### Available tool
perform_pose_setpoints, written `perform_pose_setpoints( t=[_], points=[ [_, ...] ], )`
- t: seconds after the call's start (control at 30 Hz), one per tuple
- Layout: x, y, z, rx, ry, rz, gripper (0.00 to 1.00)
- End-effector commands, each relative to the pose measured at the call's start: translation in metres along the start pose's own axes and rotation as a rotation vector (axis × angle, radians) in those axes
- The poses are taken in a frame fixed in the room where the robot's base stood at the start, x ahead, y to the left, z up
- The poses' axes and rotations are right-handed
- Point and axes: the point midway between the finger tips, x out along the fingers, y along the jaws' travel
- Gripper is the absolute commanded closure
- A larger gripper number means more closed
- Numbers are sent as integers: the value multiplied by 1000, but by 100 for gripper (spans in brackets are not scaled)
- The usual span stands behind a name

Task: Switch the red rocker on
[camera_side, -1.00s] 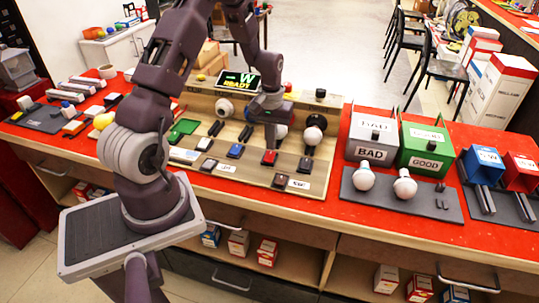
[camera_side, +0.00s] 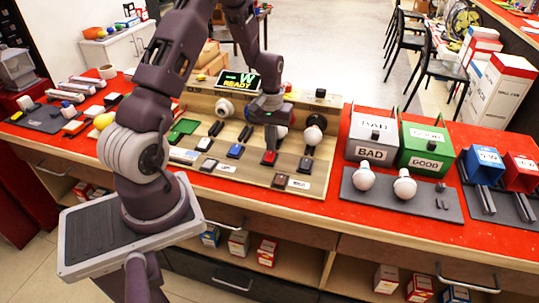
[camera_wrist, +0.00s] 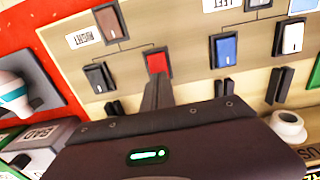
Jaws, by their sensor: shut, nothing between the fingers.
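The red rocker (camera_side: 269,158) sits in a dark frame on the beige switch board (camera_side: 235,188). In the wrist view the red rocker (camera_wrist: 157,63) shows just beyond my fingertips. My gripper (camera_side: 270,147) is shut and empty and points down at the rocker. In the wrist view its fingers (camera_wrist: 157,80) reach the rocker's near edge; I cannot tell whether they touch it. Part of the rocker is hidden by the fingers, and I cannot tell which way it is tilted.
A blue rocker (camera_side: 236,151) is left of the red one and a dark rocker (camera_side: 305,164) is right of it. A display (camera_side: 238,81) reading "READY" stands behind. Grey BAD (camera_side: 371,150) and green GOOD (camera_side: 425,160) boxes stand at right, with white bulbs before them.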

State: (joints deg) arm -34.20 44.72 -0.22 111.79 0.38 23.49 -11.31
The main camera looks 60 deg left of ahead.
Motion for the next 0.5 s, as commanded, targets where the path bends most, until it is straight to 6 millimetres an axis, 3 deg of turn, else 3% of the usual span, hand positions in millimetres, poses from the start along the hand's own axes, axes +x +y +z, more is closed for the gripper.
perform_pose_setpoints(
  t=[0.5],
  points=[
    [8,0,0,0,-1,0,100]
  ],
)
